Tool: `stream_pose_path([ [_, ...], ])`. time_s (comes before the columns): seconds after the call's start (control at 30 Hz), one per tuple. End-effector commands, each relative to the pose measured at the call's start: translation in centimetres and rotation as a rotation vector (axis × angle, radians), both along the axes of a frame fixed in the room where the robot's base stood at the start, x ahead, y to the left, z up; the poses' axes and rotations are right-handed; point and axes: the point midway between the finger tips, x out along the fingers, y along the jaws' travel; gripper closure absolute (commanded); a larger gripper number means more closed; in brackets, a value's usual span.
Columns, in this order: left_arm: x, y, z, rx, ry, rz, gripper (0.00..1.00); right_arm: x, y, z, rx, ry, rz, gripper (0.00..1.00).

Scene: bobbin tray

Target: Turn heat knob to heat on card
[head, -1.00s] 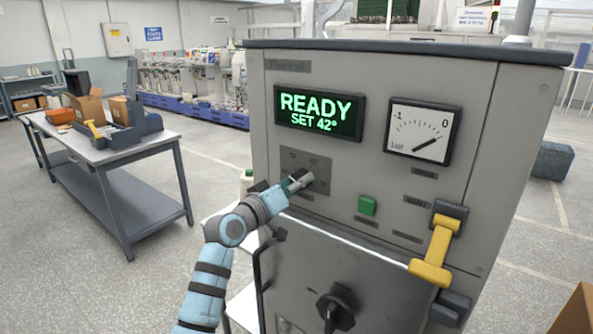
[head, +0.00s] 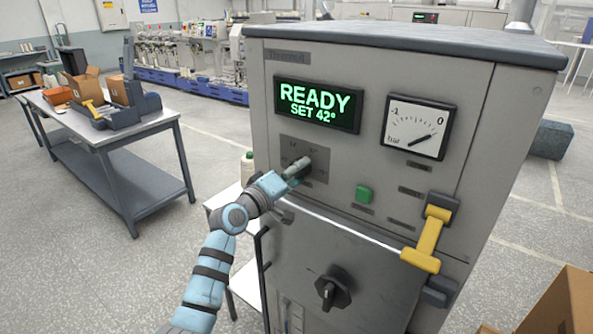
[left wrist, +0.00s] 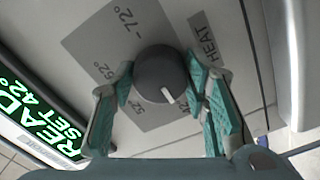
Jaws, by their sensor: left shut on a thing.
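The heat knob (left wrist: 163,76) is a dark round knob with a white pointer line, on a grey dial plate (left wrist: 105,45) marked 52°, 62° and 72°. The word HEAT shows on a label beside it. My left gripper (left wrist: 163,88) is shut on the knob, one teal finger on each side. In the head view my left gripper (head: 297,168) reaches the dial plate (head: 315,150) and hides the knob. The green display (head: 318,105) reads READY, SET 42°. No card shows in either view. My right gripper is not in view.
On the same grey machine (head: 350,60) are a bar gauge (head: 415,127), a green button (head: 363,194), a yellow handle (head: 427,240) and a lower black knob (head: 331,288). A table (head: 95,125) with boxes stands left. A cardboard box (head: 560,310) is at the lower right.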

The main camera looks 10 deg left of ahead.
Motion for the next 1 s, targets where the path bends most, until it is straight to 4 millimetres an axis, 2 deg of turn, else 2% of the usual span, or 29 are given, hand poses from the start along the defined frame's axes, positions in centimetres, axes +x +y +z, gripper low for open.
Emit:
stream_pose_path([
  [0.17,0.0,0.0,-0.1,0.001,0.001,0.000,0.86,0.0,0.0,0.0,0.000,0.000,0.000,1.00],
  [0.2,0.0,0.0,-0.1,0.001,0.001,0.000,0.55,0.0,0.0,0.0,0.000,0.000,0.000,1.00],
  [0.3,0.0,0.0,-0.1,0.001,0.001,0.000,0.39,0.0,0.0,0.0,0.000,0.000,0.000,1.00],
  [0.67,-0.3,0.2,-0.1,0.002,0.000,0.000,0.38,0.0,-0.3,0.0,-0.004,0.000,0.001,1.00],
  [0.77,-1.7,0.8,-0.2,0.004,0.000,0.001,0.38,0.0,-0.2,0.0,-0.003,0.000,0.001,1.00],
  [1.0,-7.8,3.2,-0.2,0.007,0.000,0.001,0.38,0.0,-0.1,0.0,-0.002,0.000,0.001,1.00],
])
